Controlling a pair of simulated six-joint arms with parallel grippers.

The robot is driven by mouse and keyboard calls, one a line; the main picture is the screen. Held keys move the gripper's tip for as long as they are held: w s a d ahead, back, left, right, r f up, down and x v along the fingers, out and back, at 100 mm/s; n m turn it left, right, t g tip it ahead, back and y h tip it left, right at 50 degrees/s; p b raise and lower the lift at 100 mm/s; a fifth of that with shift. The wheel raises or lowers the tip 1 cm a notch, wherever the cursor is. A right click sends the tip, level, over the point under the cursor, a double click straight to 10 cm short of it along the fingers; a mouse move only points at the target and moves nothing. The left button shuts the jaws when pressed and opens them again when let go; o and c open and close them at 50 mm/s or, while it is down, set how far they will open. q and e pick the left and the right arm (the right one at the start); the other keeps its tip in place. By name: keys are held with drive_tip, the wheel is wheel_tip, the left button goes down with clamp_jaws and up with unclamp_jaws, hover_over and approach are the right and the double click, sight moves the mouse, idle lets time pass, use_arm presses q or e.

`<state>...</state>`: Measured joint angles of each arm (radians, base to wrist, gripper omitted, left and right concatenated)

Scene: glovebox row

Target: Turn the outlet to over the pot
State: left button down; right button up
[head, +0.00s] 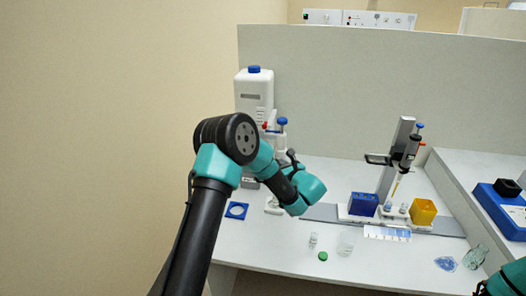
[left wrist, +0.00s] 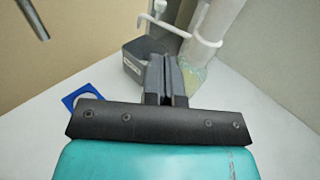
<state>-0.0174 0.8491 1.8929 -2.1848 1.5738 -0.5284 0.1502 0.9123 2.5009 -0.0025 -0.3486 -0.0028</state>
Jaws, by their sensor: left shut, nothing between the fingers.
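My left gripper (left wrist: 166,75) is shut and empty in the left wrist view. Its fingertips are in front of a dark grey block with a pale label (left wrist: 136,66) and beside a white post (left wrist: 206,35). A thin metal tube (left wrist: 32,18), perhaps the outlet, shows at the upper left, apart from the fingers. In the head view, my left arm partly covers a white stand with a blue top (head: 281,121). I cannot tell which vessel is the pot. My right gripper (head: 484,288) is only partly in view at the bottom right corner, with its fingers not visible.
A white bottle with a blue cap (head: 254,88) stands behind my left arm. A blue square with a round centre (head: 237,210) lies on the bench. A small vial (head: 313,239), a beaker (head: 346,243) and a green cap (head: 323,256) are near the front. A pipette stand (head: 396,155) is right.

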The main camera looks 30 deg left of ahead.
use_arm(q)
drive_tip(key=r+x, duration=0.1)
drive_tip(key=x, duration=1.3)
drive_tip(key=shift+f, duration=0.45)
drive_tip(key=shift+w+x, duration=0.2)
drive_tip(key=shift+x, duration=1.05)
drive_tip(key=shift+d+r, duration=0.15)
drive_tip(key=s+d, duration=0.9)
drive_tip(key=s, duration=0.1)
drive_tip(key=shift+d+r, duration=0.3)
drive_tip(key=shift+r, duration=0.1)
